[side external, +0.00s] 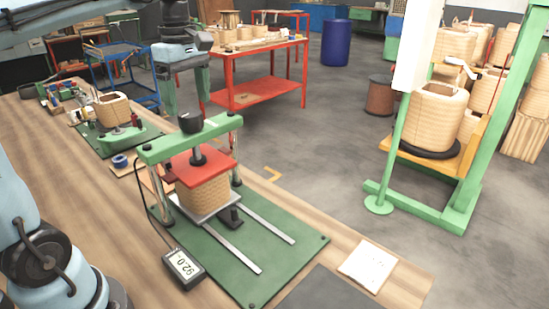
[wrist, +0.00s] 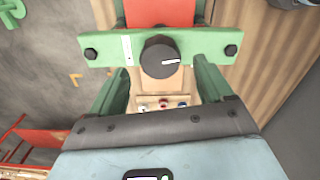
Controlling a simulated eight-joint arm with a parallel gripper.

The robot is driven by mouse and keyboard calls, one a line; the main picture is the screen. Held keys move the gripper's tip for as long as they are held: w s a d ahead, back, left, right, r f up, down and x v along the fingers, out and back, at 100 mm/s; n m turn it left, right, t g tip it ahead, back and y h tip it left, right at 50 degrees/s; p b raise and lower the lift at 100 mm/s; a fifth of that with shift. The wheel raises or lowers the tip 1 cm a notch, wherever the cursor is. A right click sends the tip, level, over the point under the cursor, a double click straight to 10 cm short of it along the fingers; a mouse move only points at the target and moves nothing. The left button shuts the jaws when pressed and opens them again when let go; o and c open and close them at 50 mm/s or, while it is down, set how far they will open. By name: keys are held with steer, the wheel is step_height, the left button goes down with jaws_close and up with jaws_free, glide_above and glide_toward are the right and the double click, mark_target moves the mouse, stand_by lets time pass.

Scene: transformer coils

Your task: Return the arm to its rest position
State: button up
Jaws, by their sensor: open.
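My gripper (side external: 188,108) is open and empty, with its two green fingers pointing down above the press. It also shows in the wrist view (wrist: 162,72), fingers spread on both sides. The press's black knob (side external: 190,122) stands on the green crossbar (side external: 160,150) just below and between the fingertips; in the wrist view the knob (wrist: 160,57) is in the gap. I cannot tell whether the fingers touch it. Under the crossbar, a red plate (side external: 202,162) rests on a tan coil (side external: 204,190) standing on the press base.
Another coil (side external: 112,110) stands on a green fixture further left. A white sheet (side external: 367,265) lies at the table's right end. A green frame (side external: 450,200) with a coil stands right. The floor between is clear.

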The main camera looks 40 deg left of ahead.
step_height(320, 180, up, 8)
steer(key=r, duration=0.1)
glide_above(190, 113)
steer(key=shift+m, duration=0.3)
steer(key=shift+f, duration=4)
steer(key=shift+r, duration=0.1)
step_height(190, 113, up, 7)
steer(key=m, duration=0.9)
steer(key=shift+f, duration=5.75)
